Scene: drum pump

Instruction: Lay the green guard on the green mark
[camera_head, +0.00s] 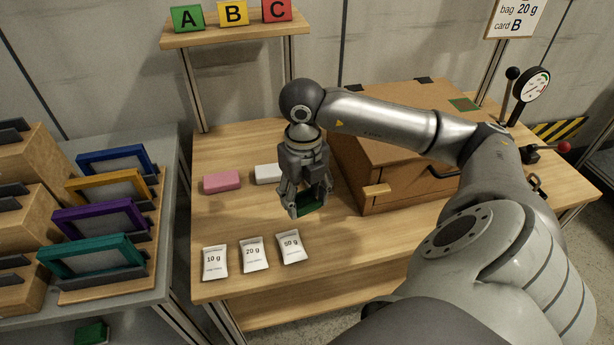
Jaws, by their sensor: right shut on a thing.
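My right gripper (305,200) points down over the wooden table and is shut on a green piece, which I take to be the green guard (312,204). The fingers hide part of the piece, and I cannot tell whether it touches the table. A flat green square, which looks like the green mark (465,104), lies on top of the brown wooden box (395,107), to the right of and behind the gripper. My left gripper is not in view.
A pink block (222,182) and a white block (268,174) lie left of the gripper. Several white bags (253,253) lie in front. A rack of coloured frames (100,216) stands at left. A gauge (531,84) and lever rise behind the box at right.

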